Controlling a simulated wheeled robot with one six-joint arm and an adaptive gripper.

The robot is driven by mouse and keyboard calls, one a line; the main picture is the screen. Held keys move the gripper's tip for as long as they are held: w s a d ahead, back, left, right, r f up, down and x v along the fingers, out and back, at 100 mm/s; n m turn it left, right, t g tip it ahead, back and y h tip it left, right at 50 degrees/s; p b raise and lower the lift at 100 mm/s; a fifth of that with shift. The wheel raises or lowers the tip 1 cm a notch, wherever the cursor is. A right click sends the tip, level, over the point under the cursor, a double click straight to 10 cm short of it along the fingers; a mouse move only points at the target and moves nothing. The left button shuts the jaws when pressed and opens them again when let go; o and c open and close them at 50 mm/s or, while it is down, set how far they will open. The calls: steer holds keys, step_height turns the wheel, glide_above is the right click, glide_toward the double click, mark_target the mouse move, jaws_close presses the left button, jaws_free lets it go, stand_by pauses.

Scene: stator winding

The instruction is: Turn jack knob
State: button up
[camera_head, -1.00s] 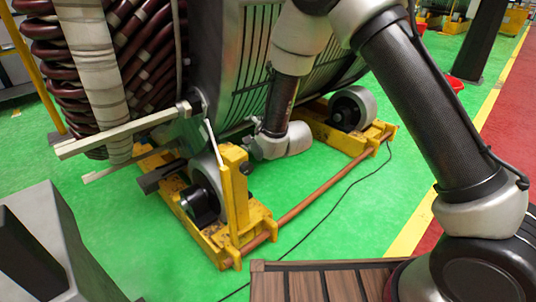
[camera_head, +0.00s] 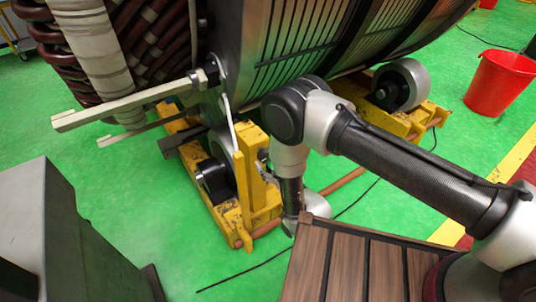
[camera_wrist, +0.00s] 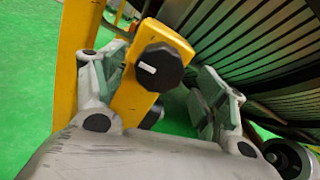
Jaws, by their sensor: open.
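The jack knob (camera_wrist: 159,68) is a dark round knob with a white mark on its face, fixed to a yellow bracket (camera_wrist: 136,100) in the wrist view. My gripper (camera_wrist: 158,80) is open. One finger stands left of the knob and the other right of it, with clear gaps; I cannot tell how deep the knob lies between them. In the head view the yellow jack post (camera_head: 256,178) rises from the roller stand. My lower arm hangs just right of it, and my fingers cannot be made out there.
The large ribbed stator (camera_head: 300,45) rests above the yellow roller stand (camera_head: 236,222). A pale bar (camera_head: 120,104) juts left. A wooden-topped surface (camera_head: 340,262) is at the bottom. A red bucket (camera_head: 500,82) stands on the open green floor at right.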

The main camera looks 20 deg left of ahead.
mark_target(267, 158)
steer(key=shift+x, duration=1.75)
steer(key=c, duration=1)
steer(key=shift+c, duration=0.2)
steer(key=shift+n, duration=0.3)
